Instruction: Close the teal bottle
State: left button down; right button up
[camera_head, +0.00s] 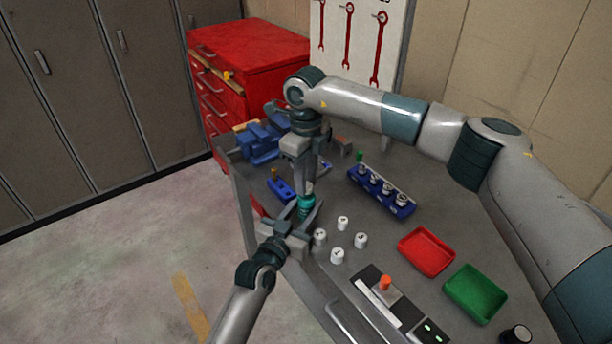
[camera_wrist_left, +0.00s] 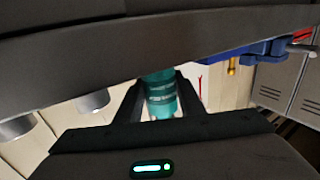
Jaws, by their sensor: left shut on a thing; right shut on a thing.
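The teal bottle (camera_head: 306,202) is near the left edge of the grey bench. It also shows in the left wrist view (camera_wrist_left: 161,95), between my two left fingers. My left gripper (camera_head: 303,215) reaches in from the front left and is shut around the bottle's body. My right gripper (camera_head: 305,185) points straight down from above, directly over the bottle. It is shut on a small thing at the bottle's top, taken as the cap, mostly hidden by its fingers. Whether the cap is seated on the bottle cannot be told.
Several white cylinders (camera_head: 342,223) stand right of the bottle. A blue rack (camera_head: 402,208) with metal pieces, a blue vise (camera_head: 264,143) and a small blue holder (camera_head: 281,189) are behind. A red tray (camera_head: 427,250), green tray (camera_head: 475,293) and orange-button panel (camera_head: 385,283) lie to the right.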

jog(key=shift+f, duration=0.6)
dwell(0.8)
jog(key=m, duration=0.9)
jog(key=shift+m, duration=0.3)
jog(key=m, duration=2.2)
jog(key=shift+m, duration=0.4)
